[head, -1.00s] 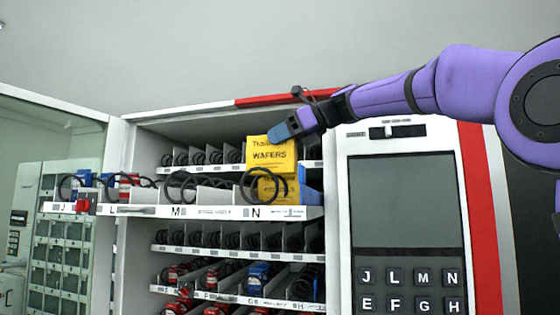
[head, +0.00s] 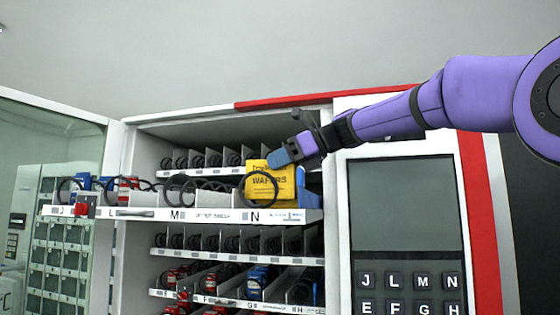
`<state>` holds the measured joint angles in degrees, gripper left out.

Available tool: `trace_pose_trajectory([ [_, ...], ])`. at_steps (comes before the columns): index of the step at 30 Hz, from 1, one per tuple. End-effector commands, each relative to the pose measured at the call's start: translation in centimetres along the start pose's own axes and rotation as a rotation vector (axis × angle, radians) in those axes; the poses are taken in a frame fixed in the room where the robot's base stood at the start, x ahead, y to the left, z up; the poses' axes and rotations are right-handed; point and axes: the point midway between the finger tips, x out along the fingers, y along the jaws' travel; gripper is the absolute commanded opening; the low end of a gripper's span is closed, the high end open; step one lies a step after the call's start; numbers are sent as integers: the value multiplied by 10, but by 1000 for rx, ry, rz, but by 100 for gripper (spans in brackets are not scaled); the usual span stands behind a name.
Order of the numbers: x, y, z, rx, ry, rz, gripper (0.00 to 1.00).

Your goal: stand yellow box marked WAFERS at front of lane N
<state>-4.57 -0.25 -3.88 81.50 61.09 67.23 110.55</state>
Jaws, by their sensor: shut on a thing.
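The yellow box marked WAFERS (head: 282,187) is upright in lane N of the pulled-out shelf, behind the front coil (head: 261,190), which crosses its face. The lane letter N (head: 254,217) shows on the shelf's white front strip below it. My gripper (head: 284,157) reaches in from the right and is shut on the top of the box, with a blue fingertip at its upper edge. The box's base is hidden behind the coil and strip, so I cannot tell whether it touches the shelf floor.
The shelf (head: 190,214) sticks out of the cabinet, with coils and dividers along lanes J to N. A blue item (head: 309,199) is right of the box. The keypad panel (head: 408,200) stands to the right. The open glass door (head: 50,160) is at left.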

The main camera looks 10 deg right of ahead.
Motion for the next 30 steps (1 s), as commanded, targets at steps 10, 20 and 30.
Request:
trace_pose_trajectory([
  [10,3,0,-5,1,1,1,52],
  [20,2,0,-4,1,1,1,64],
  [30,-35,-1,7,0,-1,-4,64],
])
